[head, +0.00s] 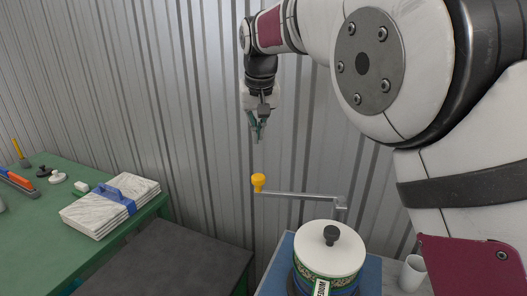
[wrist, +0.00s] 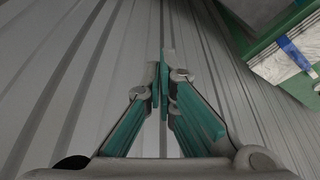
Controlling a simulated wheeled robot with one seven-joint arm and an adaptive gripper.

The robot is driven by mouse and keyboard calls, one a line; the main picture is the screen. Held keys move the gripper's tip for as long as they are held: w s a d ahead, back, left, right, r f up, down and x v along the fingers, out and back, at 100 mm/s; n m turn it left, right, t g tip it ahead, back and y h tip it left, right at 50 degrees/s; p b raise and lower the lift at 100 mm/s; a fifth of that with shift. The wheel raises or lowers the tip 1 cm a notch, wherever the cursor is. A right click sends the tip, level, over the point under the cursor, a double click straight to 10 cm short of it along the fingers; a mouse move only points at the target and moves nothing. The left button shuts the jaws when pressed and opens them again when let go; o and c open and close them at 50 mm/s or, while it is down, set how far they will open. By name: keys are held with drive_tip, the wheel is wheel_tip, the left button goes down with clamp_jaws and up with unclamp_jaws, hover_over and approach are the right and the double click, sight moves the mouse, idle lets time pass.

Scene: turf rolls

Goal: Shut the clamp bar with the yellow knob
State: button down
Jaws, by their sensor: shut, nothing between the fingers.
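The yellow knob (head: 258,181) stands on the left end of a grey clamp bar (head: 297,196). The bar runs roughly level to a bracket at its right end, above and behind a white-lidded pot with a black knob (head: 329,257). I cannot tell how far the bar is swung from its closed place. My gripper (head: 258,138) hangs above the yellow knob, apart from it. Its green fingers are together and empty, as the wrist view also shows (wrist: 163,85). Neither the knob nor the bar shows in the wrist view.
The pot stands on a blue surface (head: 276,271). A white cup (head: 412,273) is to its right. A dark table (head: 172,262) is at the left front. A green bench (head: 52,241) farther left bears a strapped stack of sheets (head: 106,208). A corrugated wall stands behind.

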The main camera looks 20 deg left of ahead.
wheel_tip(320, 180, down, 9)
drive_tip(key=p, duration=0.4)
drive_tip(key=shift+s+d, duration=0.2)
drive_tip(key=shift+s, duration=0.25)
